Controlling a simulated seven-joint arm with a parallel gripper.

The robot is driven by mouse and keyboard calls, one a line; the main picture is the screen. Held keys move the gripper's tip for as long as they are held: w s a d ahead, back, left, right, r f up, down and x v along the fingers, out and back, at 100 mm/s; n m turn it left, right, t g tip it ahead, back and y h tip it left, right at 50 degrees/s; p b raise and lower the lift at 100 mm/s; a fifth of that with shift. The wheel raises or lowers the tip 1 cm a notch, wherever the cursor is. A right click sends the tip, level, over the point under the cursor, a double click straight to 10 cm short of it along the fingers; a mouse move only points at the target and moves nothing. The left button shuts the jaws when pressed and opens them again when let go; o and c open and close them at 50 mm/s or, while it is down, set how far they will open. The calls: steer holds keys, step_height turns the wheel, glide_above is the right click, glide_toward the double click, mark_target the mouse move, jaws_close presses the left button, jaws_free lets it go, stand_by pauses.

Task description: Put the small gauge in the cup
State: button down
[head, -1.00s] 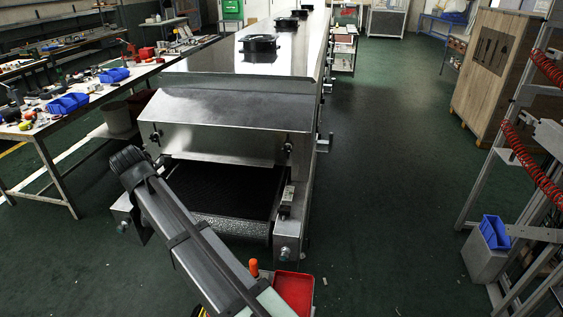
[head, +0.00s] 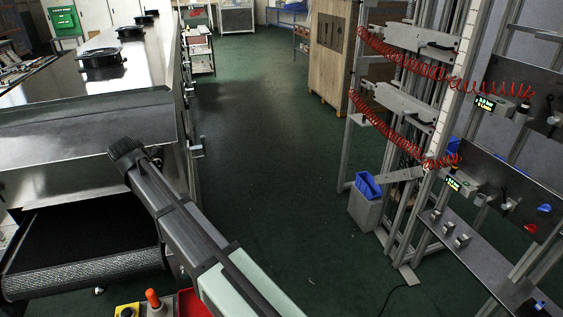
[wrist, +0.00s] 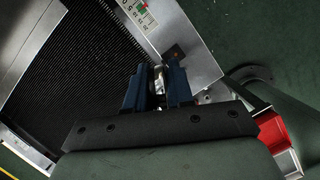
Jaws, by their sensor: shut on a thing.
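In the wrist view my gripper (wrist: 158,88) points away from the camera, its two blue fingers closed around a small shiny metal piece (wrist: 158,78). Only a sliver of this piece shows between the fingers. It may be the small gauge, but I cannot tell its full shape. The gripper is above the side rail at the edge of the dryer's black belt. I cannot pick out a cup in either view.
The dryer belt (head: 80,238) is at the lower left of the head view. A blue bin (head: 368,185) sits by the metal rack (head: 420,110) at right. The green floor between is clear.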

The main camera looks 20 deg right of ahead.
steer(key=w+d+f+m, duration=0.1)
steer(key=w+d+m, duration=0.15)
steer(key=d, duration=0.95)
steer(key=w+d+m, duration=0.1)
steer(key=w+d, duration=0.3)
steer(key=d, duration=0.9)
steer(key=s+d+f+m+g+h, duration=0.15)
steer(key=d+m, duration=0.25)
steer(key=d, duration=2.1)
steer(key=s+d+f+m+g, duration=0.15)
steer(key=s+d, duration=0.25)
steer(key=d, duration=0.8)
steer(key=s+d+f+m, duration=0.15)
steer(key=s+d, duration=0.35)
steer(key=d, duration=0.7)
steer(key=s+d+f+m+g, duration=0.1)
steer(key=s+d+m, duration=0.2)
steer(key=s+d, duration=0.85)
steer(key=s+d+f+m, duration=0.1)
steer(key=s+d+m, duration=0.2)
steer(key=s+d, duration=0.85)
steer(key=shift+w+d+f, duration=0.65)
steer(key=shift+w+d, duration=0.2)
steer(key=shift+d, duration=2.9)
steer(key=shift+w+d+f, duration=0.6)
steer(key=shift+w+d, duration=0.3)
steer(key=shift+d, duration=2.9)
steer(key=shift+w+d+f, duration=0.65)
steer(key=shift+w+d, duration=0.2)
steer(key=shift+d, duration=2.9)
